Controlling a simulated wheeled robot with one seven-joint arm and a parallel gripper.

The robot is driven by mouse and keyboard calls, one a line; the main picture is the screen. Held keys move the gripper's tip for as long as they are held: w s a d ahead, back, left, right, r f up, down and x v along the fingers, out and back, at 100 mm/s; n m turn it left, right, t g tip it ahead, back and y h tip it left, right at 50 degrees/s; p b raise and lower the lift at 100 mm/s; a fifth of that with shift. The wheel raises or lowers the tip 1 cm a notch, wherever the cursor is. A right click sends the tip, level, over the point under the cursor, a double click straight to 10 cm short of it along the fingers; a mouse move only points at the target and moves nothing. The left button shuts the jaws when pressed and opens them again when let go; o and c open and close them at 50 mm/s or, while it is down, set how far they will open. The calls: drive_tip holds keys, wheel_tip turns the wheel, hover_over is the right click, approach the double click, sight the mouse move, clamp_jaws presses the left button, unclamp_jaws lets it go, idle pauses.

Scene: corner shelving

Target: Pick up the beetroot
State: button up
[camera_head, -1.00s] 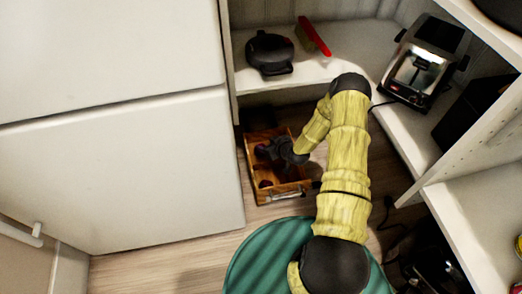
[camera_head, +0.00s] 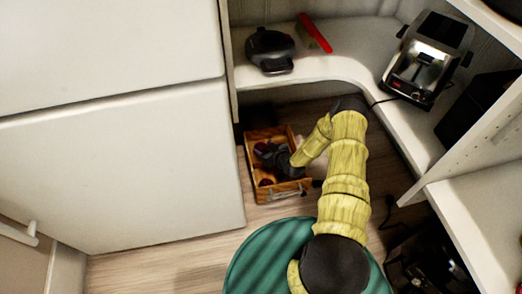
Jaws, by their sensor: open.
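A wooden crate (camera_head: 262,134) stands on the floor below the corner shelf. Dark reddish round items lie in it; one, likely a beetroot (camera_head: 266,182), shows near the crate's front left. Another dark reddish item (camera_head: 260,148) shows near the left wall. They are too small to tell apart surely. My gripper (camera_head: 270,160) is down at the crate, over its middle, and hides part of its contents. Its fingers are dark and blurred, and no item is visibly held. A pale thing (camera_head: 299,142), partly hidden by my arm, shows at the crate's right side.
A black round appliance (camera_head: 270,50) and a red-handled item (camera_head: 316,33) are on the white shelf (camera_head: 345,60) above the crate. A toaster (camera_head: 425,60) stands at its right. A white cabinet (camera_head: 120,160) closes off the left. Floor (camera_head: 170,262) is free in front.

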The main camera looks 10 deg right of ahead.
sight(259, 145)
drive_tip(key=shift+w+a+f+b, duration=0.15)
drive_tip(key=shift+w+f+b, duration=0.3)
drive_tip(key=shift+b, duration=0.3)
drive_tip(key=b+x, duration=0.3)
drive_tip(key=shift+w+a+f, duration=0.15)
drive_tip(key=shift+w, duration=0.2)
drive_tip(key=shift+c, duration=0.4)
drive_tip(key=c, duration=0.6)
wheel_tip(259, 145, up, 10)
drive_tip(key=p, duration=0.6)
